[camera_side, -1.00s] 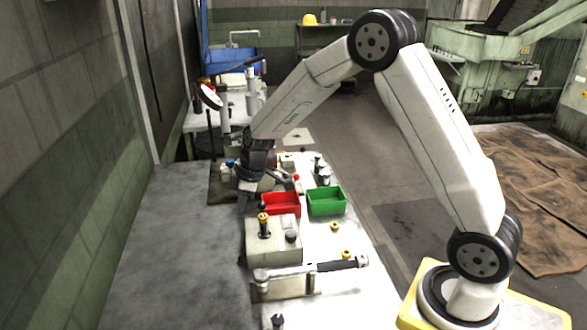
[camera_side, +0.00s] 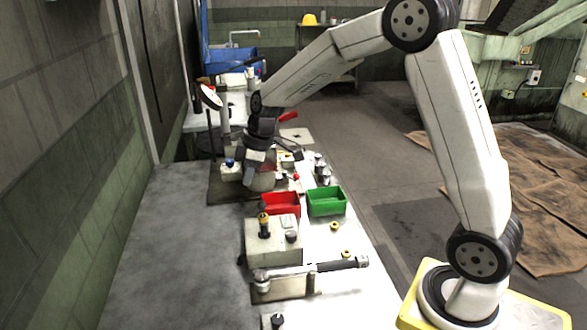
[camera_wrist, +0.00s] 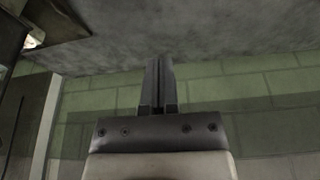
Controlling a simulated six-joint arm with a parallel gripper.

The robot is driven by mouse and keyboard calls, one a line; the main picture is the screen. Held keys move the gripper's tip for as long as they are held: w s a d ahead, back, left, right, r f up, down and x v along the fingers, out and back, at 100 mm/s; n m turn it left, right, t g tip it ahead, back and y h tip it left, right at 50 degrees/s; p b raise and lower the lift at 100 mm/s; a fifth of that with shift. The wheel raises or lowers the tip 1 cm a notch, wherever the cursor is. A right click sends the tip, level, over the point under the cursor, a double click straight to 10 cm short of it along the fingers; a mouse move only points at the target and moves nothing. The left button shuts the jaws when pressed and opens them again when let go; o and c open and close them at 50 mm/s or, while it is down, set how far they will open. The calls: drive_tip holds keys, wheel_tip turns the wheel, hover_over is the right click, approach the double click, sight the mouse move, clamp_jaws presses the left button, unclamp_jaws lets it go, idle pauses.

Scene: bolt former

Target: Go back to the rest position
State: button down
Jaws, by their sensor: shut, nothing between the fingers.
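My gripper (camera_side: 252,175) is at the far part of the bench in the side view, above the machine with the blue knob and behind the red bin. Its fingers are small and partly lost against the machine there. In the wrist view my gripper (camera_wrist: 160,66) is shut, its two fingers side by side with nothing between them. Beyond the fingers are the grey bench surface and the green block wall.
A red bin (camera_side: 281,204) and a green bin (camera_side: 327,201) stand side by side on the bench. In front are a grey block fixture (camera_side: 272,245) and a torque wrench (camera_side: 335,266) on a stand. The grey bench area (camera_side: 165,240) at left is clear.

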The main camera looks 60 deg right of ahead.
drive_tip(key=s+a+f+m+h, duration=0.1)
drive_tip(key=s+m, duration=0.3)
drive_tip(key=s, duration=0.6)
drive_tip(key=s+a+f+m+h, duration=0.1)
drive_tip(key=s+f+m, duration=0.3)
drive_tip(key=s, duration=0.6)
drive_tip(key=shift+a, duration=0.5)
